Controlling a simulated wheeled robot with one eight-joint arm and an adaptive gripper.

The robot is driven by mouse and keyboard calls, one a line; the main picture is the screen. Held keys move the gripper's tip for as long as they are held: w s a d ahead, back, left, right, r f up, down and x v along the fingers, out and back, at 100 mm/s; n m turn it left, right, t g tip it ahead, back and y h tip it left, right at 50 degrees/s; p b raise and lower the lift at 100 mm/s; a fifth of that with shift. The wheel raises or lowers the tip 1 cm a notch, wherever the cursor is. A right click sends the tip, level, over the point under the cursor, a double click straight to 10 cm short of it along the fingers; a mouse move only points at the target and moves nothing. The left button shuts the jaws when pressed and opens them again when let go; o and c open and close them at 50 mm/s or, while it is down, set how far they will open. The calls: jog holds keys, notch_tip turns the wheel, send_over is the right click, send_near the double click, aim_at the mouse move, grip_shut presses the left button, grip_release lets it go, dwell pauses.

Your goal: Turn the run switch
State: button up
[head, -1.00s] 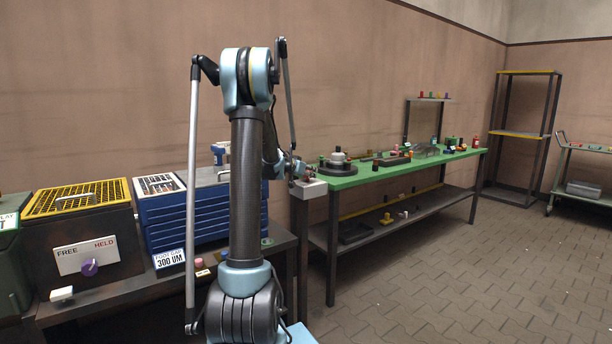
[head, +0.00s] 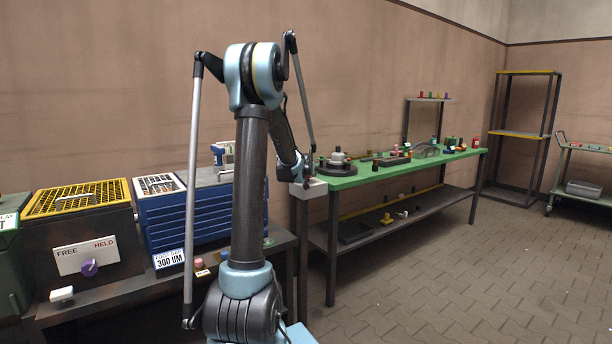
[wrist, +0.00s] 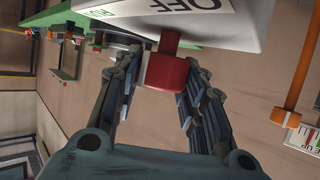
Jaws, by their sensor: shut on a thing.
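The run switch shows in the wrist view as a red knob (wrist: 168,72) on a white panel (wrist: 215,18) printed "OFF", with smaller green lettering partly cut off. My gripper (wrist: 163,66) has its two dark fingers on either side of the red knob and is shut on it. In the head view a white box (head: 314,188) sits at the near left end of the green bench (head: 345,182). My wrist is right at this box there. The knob and fingertips are too small and covered to make out in the head view.
A lower bench at left holds a dark box with a yellow grille (head: 75,198), a "FREE/HELD" panel with a purple knob (head: 90,267), and a blue drawer unit (head: 165,225). Several small parts stand on the green bench.

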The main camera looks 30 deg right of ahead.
jog(key=shift+n+t+y, duration=1)
jog(key=shift+n+y, duration=0.5)
jog(key=shift+d+n+t+y, duration=0.1)
jog(key=shift+n+t+y, duration=0.3)
jog(key=shift+n+y, duration=0.55)
jog(key=shift+n+t+y, duration=0.3)
jog(key=shift+n+y, duration=1.15)
jog(key=shift+y, duration=0.4)
jog(key=shift+n+y, duration=0.3)
jog(key=o, duration=1.1)
jog(key=shift+f, duration=0.1)
jog(key=v, duration=1.1)
jog(key=shift+s+r, duration=0.25)
jog(key=shift+s, duration=0.1)
